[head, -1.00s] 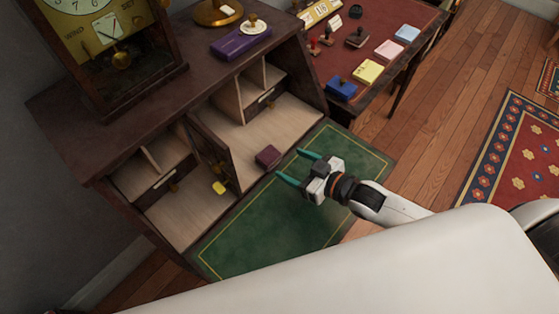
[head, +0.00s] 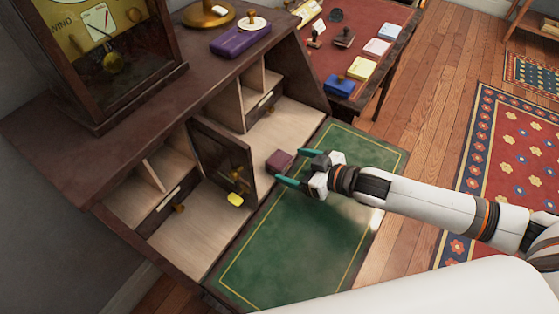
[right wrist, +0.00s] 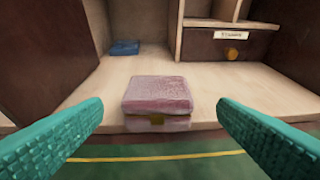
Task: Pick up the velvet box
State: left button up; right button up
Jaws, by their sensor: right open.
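The velvet box (head: 280,161) is a small dark maroon box near the front edge of the desk's wooden compartment floor. In the right wrist view the box (right wrist: 157,95) looks pinkish, with a small gold clasp on its front. My right gripper (head: 298,168) is open just in front of the box, its teal fingers pointing toward it. In the right wrist view the box lies centred between the two fingers (right wrist: 160,123), a little beyond their tips, with a gap on each side. My left gripper is not in view.
A small open door (head: 222,160) with a brass knob and a yellow tag stands left of the box. A small blue object (right wrist: 124,47) lies deeper in the compartment. Pigeonholes and a labelled drawer (right wrist: 232,48) are behind. The green writing surface (head: 300,240) is clear.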

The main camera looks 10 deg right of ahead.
aim_at(288, 165)
jog(key=x, duration=0.5)
jog(key=shift+a+f, duration=0.15)
jog(key=shift+a, duration=0.05)
jog(key=c, duration=1.1)
